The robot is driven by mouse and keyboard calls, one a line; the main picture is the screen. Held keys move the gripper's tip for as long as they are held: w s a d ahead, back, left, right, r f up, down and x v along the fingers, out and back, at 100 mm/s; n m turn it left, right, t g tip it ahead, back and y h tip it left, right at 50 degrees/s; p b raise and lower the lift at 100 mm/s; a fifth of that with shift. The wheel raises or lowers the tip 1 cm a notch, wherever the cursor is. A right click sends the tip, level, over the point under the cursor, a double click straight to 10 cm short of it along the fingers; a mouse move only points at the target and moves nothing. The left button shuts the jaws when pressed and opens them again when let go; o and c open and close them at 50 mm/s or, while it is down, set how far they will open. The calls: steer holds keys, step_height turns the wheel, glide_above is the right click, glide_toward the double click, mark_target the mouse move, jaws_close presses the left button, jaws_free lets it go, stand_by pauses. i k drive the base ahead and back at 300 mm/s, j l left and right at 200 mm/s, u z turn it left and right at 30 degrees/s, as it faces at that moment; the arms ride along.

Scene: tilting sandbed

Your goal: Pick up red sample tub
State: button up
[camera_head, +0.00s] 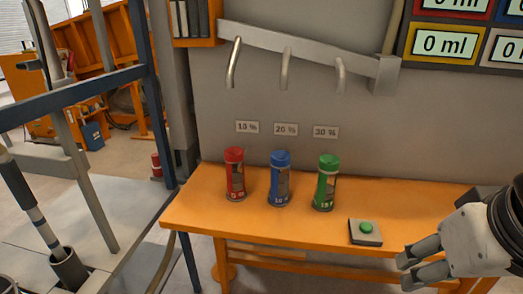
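The red sample tub (235,175) stands upright on the orange bench, leftmost in a row of three tubs. It sits below the 10 % label. My gripper (404,272) is at the lower right, at the bench's right front, well to the right of the red tub. Its two fingers point left and are spread apart, with nothing seen between them.
A blue tub (280,180) and a green tub (326,184) stand right of the red one. A box with a green button (365,232) lies between them and my gripper. Metal spouts (286,70) hang above. A dark blue frame (151,100) stands left of the bench (200,215).

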mark_target(234, 156)
steer(key=i+j+u, duration=0.45)
steer(key=i+j, duration=0.2)
steer(key=j, duration=0.15)
steer(key=i+j+u, duration=0.4)
steer(key=i+j, duration=0.2)
steer(key=i, duration=0.15)
